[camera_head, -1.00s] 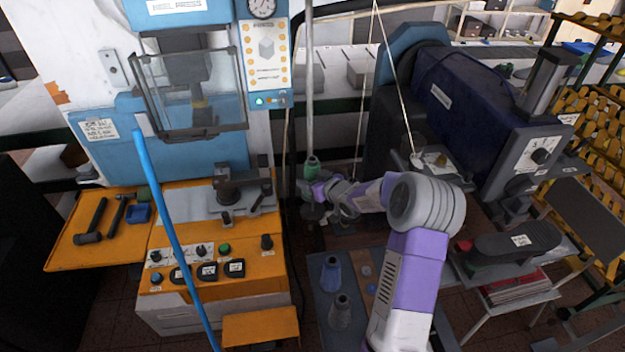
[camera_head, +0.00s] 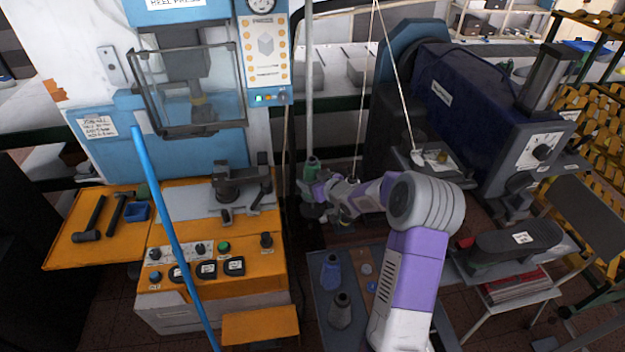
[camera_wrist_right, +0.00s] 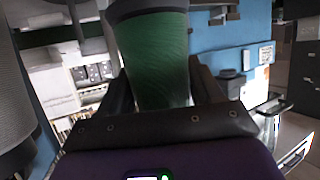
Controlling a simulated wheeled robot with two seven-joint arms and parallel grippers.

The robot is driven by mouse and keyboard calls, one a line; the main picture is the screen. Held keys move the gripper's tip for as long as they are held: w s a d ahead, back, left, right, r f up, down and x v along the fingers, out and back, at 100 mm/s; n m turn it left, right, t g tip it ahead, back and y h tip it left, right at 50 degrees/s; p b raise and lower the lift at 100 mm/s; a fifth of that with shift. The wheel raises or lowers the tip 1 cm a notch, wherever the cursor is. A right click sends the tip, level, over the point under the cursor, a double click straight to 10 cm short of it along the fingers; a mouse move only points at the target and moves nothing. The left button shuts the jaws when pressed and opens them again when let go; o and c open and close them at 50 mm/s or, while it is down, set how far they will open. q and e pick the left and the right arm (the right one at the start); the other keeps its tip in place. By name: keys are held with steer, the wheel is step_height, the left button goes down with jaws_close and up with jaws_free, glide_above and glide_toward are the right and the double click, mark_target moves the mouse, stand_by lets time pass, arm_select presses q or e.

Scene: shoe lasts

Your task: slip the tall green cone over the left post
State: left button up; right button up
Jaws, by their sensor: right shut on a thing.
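The green cone (camera_head: 312,169) is upright between the fingers of my right gripper (camera_head: 318,190). In the right wrist view the green cone (camera_wrist_right: 157,60) fills the space between the two dark fingers (camera_wrist_right: 160,98), which are shut on it. A thin grey upright post (camera_head: 309,80) rises in line with the cone in the head view. I cannot tell whether the cone is around the post or in front of it. The cone's lower end is partly hidden by the gripper. My left gripper is not in view.
A blue cone (camera_head: 331,270) and a grey cone (camera_head: 341,312) stand on the low grey surface in front. White cords (camera_head: 404,85) hang right of the post. An orange and blue press (camera_head: 215,260) stands left, and a dark blue machine (camera_head: 465,85) right.

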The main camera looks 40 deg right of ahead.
steer(key=shift+f+b, duration=2.35)
steer(key=shift+f, duration=0.55)
steer(key=shift+f, duration=0.2)
steer(key=o, duration=1.1)
steer(key=shift+o, duration=1)
steer(key=shift+f, duration=0.1)
steer(key=shift+b, duration=0.3)
steer(key=shift+f, duration=0.1)
steer(key=shift+s+a, duration=0.1)
steer(key=shift+a, duration=0.1)
